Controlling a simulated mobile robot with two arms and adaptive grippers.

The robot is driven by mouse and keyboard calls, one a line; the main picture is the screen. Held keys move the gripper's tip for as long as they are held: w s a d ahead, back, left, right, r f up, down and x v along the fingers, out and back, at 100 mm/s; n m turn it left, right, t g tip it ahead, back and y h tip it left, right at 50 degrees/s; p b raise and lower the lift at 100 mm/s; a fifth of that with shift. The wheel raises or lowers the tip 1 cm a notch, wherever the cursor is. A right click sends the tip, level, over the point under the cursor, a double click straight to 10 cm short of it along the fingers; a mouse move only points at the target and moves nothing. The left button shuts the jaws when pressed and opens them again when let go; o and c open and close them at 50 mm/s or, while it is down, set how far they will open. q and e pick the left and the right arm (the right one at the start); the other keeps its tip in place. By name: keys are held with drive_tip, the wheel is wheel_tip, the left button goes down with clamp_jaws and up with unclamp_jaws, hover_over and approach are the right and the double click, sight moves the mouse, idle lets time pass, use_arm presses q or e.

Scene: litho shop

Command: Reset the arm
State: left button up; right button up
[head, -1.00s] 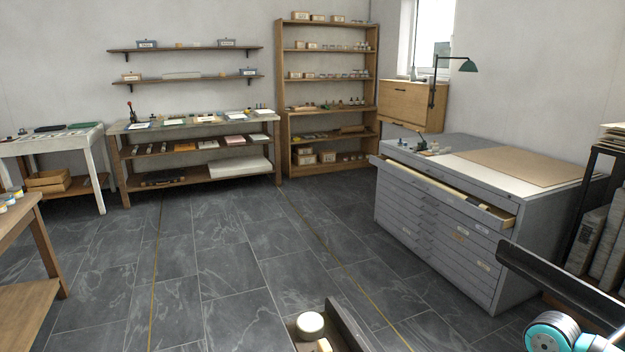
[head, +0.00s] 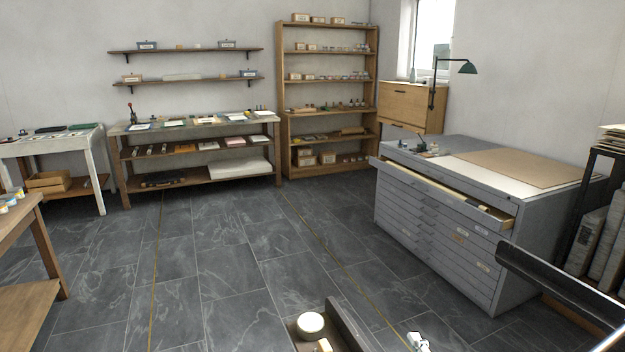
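Neither gripper shows clearly in the head view. A small white part, which seems to be of my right arm, shows at the bottom edge, right of the middle. Its hand is not visible, so I cannot see what it holds. Nothing of my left arm is in view.
A dark-walled tray (head: 347,326) at the bottom middle holds a round white-lidded tin (head: 310,325) and a small pale block (head: 324,345). A grey flat-file cabinet (head: 430,235) stands right with its top drawer (head: 450,192) pulled open. A dark bar (head: 560,285) crosses the lower right. The middle floor is clear.

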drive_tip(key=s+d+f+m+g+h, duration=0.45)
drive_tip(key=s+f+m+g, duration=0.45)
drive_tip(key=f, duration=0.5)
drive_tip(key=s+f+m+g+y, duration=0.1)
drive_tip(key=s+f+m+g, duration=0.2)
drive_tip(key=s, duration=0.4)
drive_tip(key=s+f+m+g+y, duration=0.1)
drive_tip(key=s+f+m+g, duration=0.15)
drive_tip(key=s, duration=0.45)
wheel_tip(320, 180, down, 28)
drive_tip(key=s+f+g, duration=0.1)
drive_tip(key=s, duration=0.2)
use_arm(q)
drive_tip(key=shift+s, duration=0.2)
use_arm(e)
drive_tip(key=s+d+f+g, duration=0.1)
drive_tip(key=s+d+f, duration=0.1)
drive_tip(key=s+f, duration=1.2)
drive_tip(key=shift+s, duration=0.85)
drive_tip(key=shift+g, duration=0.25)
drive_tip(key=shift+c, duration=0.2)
